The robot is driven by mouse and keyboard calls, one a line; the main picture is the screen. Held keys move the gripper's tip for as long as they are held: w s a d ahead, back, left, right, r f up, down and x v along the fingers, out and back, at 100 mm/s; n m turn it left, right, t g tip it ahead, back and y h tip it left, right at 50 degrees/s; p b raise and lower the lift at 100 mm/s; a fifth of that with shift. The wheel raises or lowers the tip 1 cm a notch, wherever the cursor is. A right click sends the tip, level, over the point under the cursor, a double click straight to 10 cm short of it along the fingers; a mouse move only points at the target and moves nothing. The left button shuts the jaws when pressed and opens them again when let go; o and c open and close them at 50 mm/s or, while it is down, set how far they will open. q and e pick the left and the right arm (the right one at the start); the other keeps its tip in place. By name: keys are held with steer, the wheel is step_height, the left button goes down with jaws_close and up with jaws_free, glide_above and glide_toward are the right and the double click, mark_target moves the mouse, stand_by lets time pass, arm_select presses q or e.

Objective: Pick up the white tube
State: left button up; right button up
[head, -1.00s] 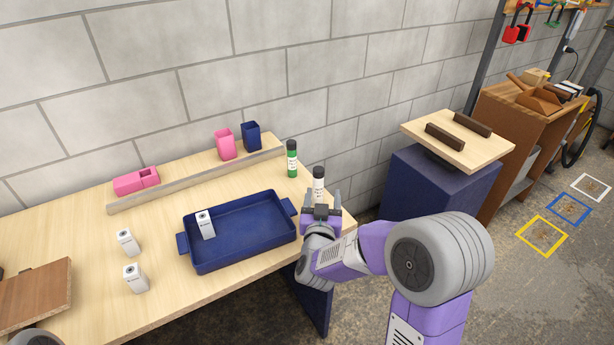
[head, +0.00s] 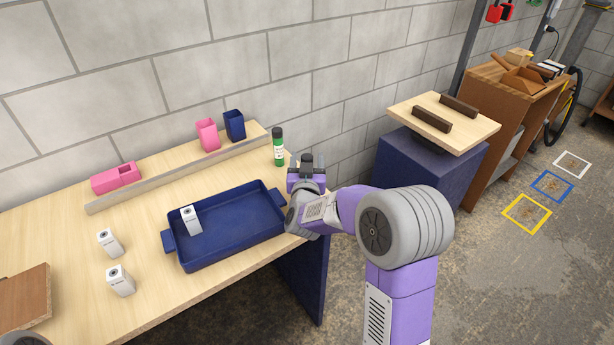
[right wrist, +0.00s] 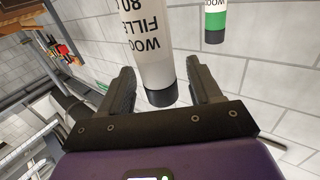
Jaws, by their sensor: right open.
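The white tube (right wrist: 152,45), with a black cap and dark lettering, fills the upper middle of the right wrist view. Its cap end lies between the two fingers of my right gripper (right wrist: 160,88), with the cap toward the palm. The fingers are apart and I see no clear grip on the tube. In the head view my right gripper (head: 306,162) is at the table's right end and hides most of the white tube; a dark cap shows between the fingers. My left gripper is not in view.
A green-and-white tube (head: 278,150) stands close by, left of the gripper; it also shows in the right wrist view (right wrist: 215,22). A blue tray (head: 245,235) holding a white carton (head: 191,220) lies left of my right arm. A wooden rail (head: 160,183) runs along the back.

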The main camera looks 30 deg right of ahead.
jaws_close()
stand_by(0.3)
